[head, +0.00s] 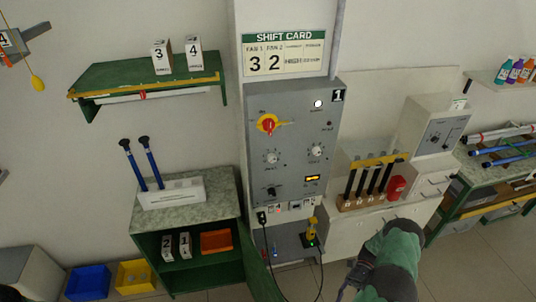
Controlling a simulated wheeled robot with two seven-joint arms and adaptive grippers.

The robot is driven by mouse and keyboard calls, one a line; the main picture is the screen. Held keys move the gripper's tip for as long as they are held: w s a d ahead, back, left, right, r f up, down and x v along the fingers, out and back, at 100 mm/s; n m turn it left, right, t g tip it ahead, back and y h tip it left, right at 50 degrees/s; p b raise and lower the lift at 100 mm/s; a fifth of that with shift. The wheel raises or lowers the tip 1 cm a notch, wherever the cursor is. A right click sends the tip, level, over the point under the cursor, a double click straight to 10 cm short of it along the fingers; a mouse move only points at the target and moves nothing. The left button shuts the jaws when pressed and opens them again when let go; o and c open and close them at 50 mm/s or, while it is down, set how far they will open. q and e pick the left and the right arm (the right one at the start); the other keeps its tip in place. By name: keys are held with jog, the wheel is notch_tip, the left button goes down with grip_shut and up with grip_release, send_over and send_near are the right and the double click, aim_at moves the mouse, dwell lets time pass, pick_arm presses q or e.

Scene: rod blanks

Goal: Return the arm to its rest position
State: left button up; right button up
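One of my arms, green and dark grey (395,255), rises from the bottom edge right of the middle in the head view, and I take it as my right arm. Dark parts that look like its gripper (352,272) show at its left side, small and partly hidden by the arm. I cannot tell whether its fingers are open or shut, and I see nothing clearly held in it. My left gripper is not in view.
A grey control panel (293,135) stands ahead. An open-fronted green cabinet (165,245) stands left; blue (88,282) and yellow bins (135,277) are on the floor.

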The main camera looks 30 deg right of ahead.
jog(key=w+a+f+n+h, duration=0.4)
jog(key=a+f, duration=0.3)
jog(key=a, duration=0.4)
jog(key=w+a+n+t+h, duration=0.3)
jog(key=a+t+h, duration=0.1)
jog(key=a, duration=0.6)
jog(key=w+a+n+t+h, duration=0.2)
jog(key=a+t+h, duration=0.15)
jog(key=a, duration=0.65)
notch_tip(320, 180, down, 33)
jog(key=w+a+n+b, duration=0.1)
jog(key=w+b, duration=0.1)
jog(key=b, duration=3.2)
jog(key=shift+a, duration=0.2)
jog(key=shift+t, duration=0.25)
